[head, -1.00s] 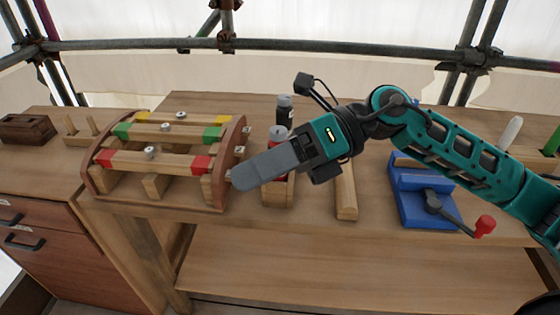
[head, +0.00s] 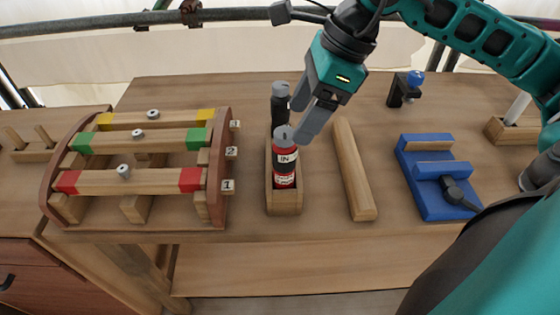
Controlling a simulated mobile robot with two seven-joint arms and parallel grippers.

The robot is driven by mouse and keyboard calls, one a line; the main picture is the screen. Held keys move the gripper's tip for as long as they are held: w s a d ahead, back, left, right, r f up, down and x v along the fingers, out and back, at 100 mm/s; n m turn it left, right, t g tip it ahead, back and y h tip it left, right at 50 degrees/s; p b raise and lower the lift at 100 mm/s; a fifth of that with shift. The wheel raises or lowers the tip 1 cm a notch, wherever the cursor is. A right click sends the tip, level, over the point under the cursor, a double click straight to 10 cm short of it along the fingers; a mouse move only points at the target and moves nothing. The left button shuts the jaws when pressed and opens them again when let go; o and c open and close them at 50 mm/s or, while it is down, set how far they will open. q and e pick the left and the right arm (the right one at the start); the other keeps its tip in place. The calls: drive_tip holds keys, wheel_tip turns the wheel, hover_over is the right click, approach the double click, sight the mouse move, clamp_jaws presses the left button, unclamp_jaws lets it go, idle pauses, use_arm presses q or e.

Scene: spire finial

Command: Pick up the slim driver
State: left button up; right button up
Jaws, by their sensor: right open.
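My right gripper (head: 306,113) is open and empty. Its grey fingers point down beside the red bottle-shaped item (head: 284,165) and the black one (head: 280,105) behind it; I cannot tell whether it touches either. Both have grey tops and stand upright in or at a narrow wooden holder (head: 284,203). A slim pale stick (head: 517,108) stands slightly tilted in a wooden block (head: 505,135) at the far right, well away from my gripper. It may be the slim driver, but no label shows and I cannot be sure. My left gripper is not in view.
A curved wooden rack (head: 222,190) with yellow, green and red-ended bars stands left. A wooden bar (head: 352,170) and a blue vise (head: 428,190) lie right of the holder. A small black clamp (head: 400,92) stands behind. My arm covers the lower right.

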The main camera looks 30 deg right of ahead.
sight(280, 151)
drive_tip(key=x, duration=0.4)
drive_tip(key=shift+a+f, duration=0.1)
drive_tip(key=shift+f, duration=0.1)
drive_tip(key=x, duration=0.4)
drive_tip(key=shift+w+f, duration=0.15)
drive_tip(key=shift+w, duration=0.05)
drive_tip(key=shift+w+a+f, duration=0.1)
drive_tip(key=shift+f, duration=0.3)
drive_tip(key=shift+r, duration=0.1)
drive_tip(key=c, duration=1.3)
